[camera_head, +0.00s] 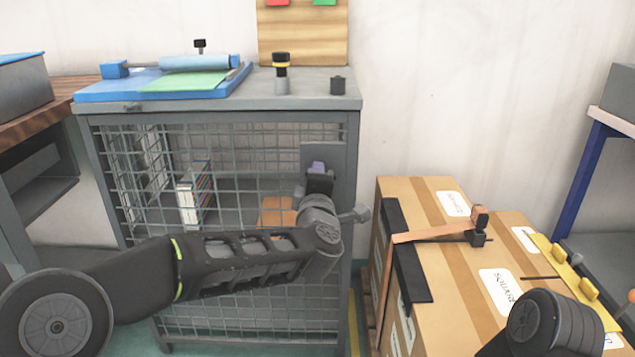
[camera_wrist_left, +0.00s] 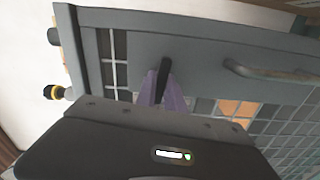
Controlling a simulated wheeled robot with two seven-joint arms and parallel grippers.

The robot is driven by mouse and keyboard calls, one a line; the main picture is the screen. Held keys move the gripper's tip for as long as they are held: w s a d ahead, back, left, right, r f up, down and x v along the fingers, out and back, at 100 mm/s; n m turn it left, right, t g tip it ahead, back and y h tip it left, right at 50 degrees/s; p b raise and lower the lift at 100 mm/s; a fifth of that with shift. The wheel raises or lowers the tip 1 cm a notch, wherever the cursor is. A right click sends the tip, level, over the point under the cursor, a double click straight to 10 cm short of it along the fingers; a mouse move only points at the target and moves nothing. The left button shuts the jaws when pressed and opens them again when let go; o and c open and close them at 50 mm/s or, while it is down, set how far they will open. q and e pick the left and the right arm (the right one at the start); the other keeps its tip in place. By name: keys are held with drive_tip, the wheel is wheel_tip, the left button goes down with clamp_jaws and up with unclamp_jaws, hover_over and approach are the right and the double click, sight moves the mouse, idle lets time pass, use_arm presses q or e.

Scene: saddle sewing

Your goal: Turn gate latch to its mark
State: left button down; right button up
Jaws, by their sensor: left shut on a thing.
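The mesh gate (camera_head: 225,146) of a grey cabinet stands closed in front of me. Its latch is a short black lever (camera_wrist_left: 164,70) on the grey gate frame in the left wrist view. My left gripper (camera_head: 318,168) is at the upper right of the gate, in front of a flat grey plate (camera_head: 322,151). Its purple fingers (camera_wrist_left: 162,88) are shut on the black lever, which sticks out beyond their tips. In the head view my gripper and wrist hide the latch. I cannot make out the mark. My right arm shows at the lower right, but its gripper is not in view.
A curved grey handle (camera_wrist_left: 270,73) is on the gate right of the latch in the left wrist view. The cabinet top (camera_head: 310,100) holds a blue tray (camera_head: 95,93) and small posts. Cardboard boxes (camera_head: 450,275) with a clamp (camera_head: 440,233) stand close on the right.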

idle(0.3)
use_arm(q)
drive_tip(key=c, duration=1.4)
unclamp_jaws()
drive_tip(key=shift+c, duration=0.2)
drive_tip(key=s+p, duration=0.1)
drive_tip(key=s, duration=0.6)
drive_tip(key=shift+s, duration=0.4)
